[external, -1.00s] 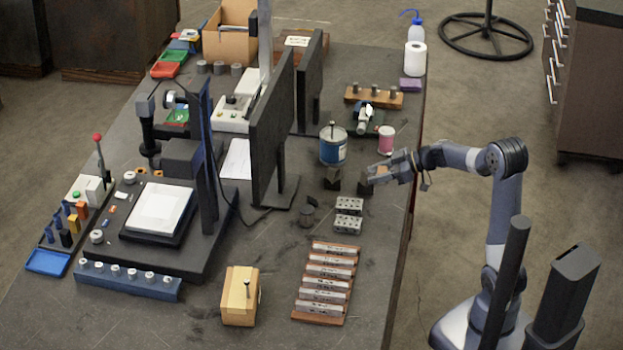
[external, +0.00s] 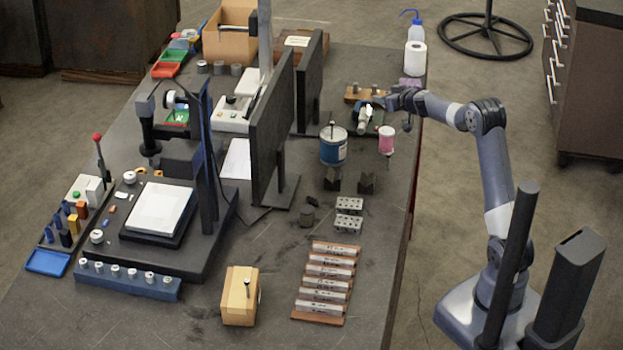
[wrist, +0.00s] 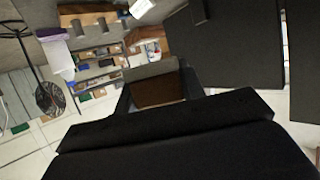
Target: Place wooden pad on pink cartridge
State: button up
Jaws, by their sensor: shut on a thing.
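The pink cartridge (external: 386,138) stands near the table's right edge, just right of the blue-labelled can. My gripper (external: 380,101) is above and behind it in the external view, over the area by the wooden peg block. My gripper also shows in the wrist view (wrist: 158,95), where a brown wooden pad (wrist: 158,91) lies between its dark jaws. It is shut on the pad, clear of the table. The pad is hard to make out in the external view. The cartridge is not seen in the wrist view.
The can (external: 333,146) stands left of the cartridge. A wooden peg block (external: 360,93), a purple pad (external: 412,84), a white roll (external: 415,59) and a wash bottle (external: 416,30) are behind. Dark V-shaped blocks (external: 367,183) stand in front. A black monitor (external: 272,130) rises to the left.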

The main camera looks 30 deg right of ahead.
aim_at(384, 129)
notch_tip(384, 129, down, 10)
jog(key=b, duration=0.5)
jog(key=shift+r, duration=0.25)
jog(key=shift+f+b, duration=0.2)
jog(key=shift+b, duration=0.1)
jog(key=o, duration=1)
jog(key=shift+r, duration=0.1)
jog(key=shift+r, duration=0.1)
jog(key=shift+r+p, duration=0.15)
jog(key=shift+p, duration=0.3)
jog(key=b+v, duration=0.3)
jog(key=v, duration=0.9)
